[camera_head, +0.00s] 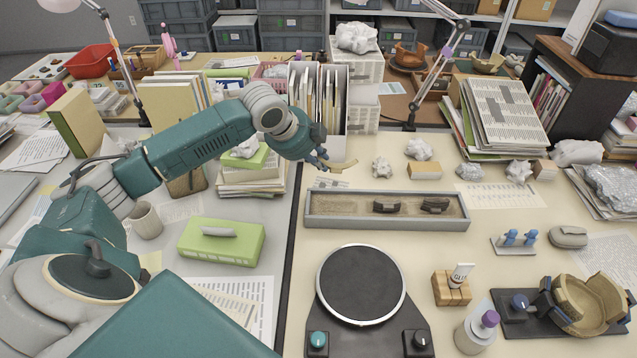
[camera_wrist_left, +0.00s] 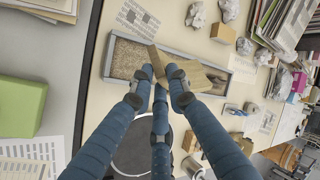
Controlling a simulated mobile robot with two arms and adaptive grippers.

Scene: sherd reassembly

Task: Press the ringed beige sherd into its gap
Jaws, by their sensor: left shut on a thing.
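My left gripper (camera_head: 322,161) is shut on a curved beige sherd (camera_head: 342,166), held above the table behind the sand tray. In the left wrist view, the gripper's blue fingers (camera_wrist_left: 162,88) close around the sherd (camera_wrist_left: 204,77), which extends to both sides of the fingertips. I cannot make out rings on it. The beige pot (camera_head: 578,309) sits in a dark holder at the right front, with its open hollow showing. The exact outline of its gap is unclear at this size. The sherd is well apart from the pot, up and to its left. My right gripper is not in view.
The grey-rimmed sand tray (camera_head: 390,223) holds two dark pieces. A black turntable (camera_head: 361,284) stands in front of it. A glue tube (camera_head: 460,275) in a wooden block, a purple-capped bottle (camera_head: 478,331) and a blue-topped stand (camera_head: 513,240) stand between turntable and pot.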

